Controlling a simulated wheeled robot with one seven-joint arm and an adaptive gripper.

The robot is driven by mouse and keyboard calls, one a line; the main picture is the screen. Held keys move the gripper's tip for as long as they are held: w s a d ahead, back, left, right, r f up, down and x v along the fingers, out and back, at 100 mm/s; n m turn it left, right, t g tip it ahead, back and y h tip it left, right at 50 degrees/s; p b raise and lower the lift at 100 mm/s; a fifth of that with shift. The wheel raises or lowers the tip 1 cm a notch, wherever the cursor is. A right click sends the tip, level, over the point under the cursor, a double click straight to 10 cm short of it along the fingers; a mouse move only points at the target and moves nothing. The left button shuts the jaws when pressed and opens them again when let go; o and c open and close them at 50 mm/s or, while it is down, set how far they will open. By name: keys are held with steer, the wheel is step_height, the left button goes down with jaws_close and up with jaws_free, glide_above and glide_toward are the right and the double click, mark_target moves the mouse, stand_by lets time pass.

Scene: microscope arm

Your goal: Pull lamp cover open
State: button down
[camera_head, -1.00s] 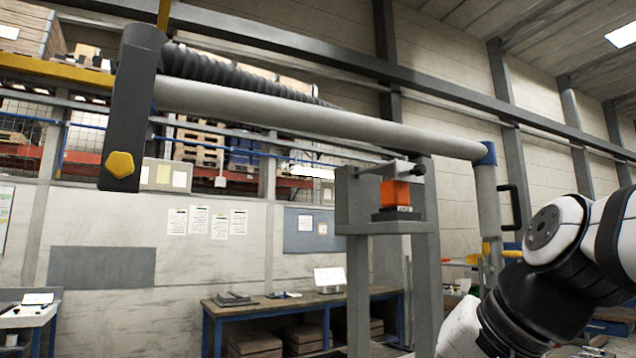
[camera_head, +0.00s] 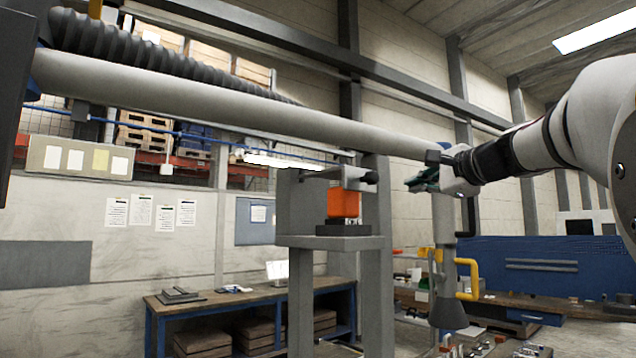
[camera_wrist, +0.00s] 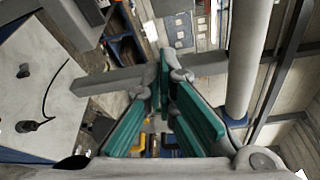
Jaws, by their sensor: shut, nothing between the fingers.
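My gripper (camera_head: 428,180) is raised at the right of the head view, near the far end of the long grey tube (camera_head: 240,115). Its green-padded fingers are shut and empty; they also show in the wrist view (camera_wrist: 168,80). Below the gripper hangs a grey column (camera_head: 445,225) with a dark cone-shaped hood (camera_head: 447,312) and yellow handles (camera_head: 468,280). This hood may be the lamp cover, but I cannot tell for sure. The gripper is apart from the hood and handles. My arm hides part of the joint behind it.
An orange block (camera_head: 343,203) sits on a grey stand (camera_head: 378,270) left of the gripper. A workbench (camera_head: 240,300) stands by the wall. A black ribbed hose (camera_head: 160,55) runs above the tube. A blue panel (camera_head: 550,265) stands at the right.

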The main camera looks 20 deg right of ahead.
steer(key=w+a+p, duration=0.2)
steer(key=w+a, duration=0.2)
steer(key=shift+w+r+p, duration=0.25)
steer(key=shift+w+p, duration=0.05)
steer(key=shift+p, duration=0.1)
stand_by(0.4)
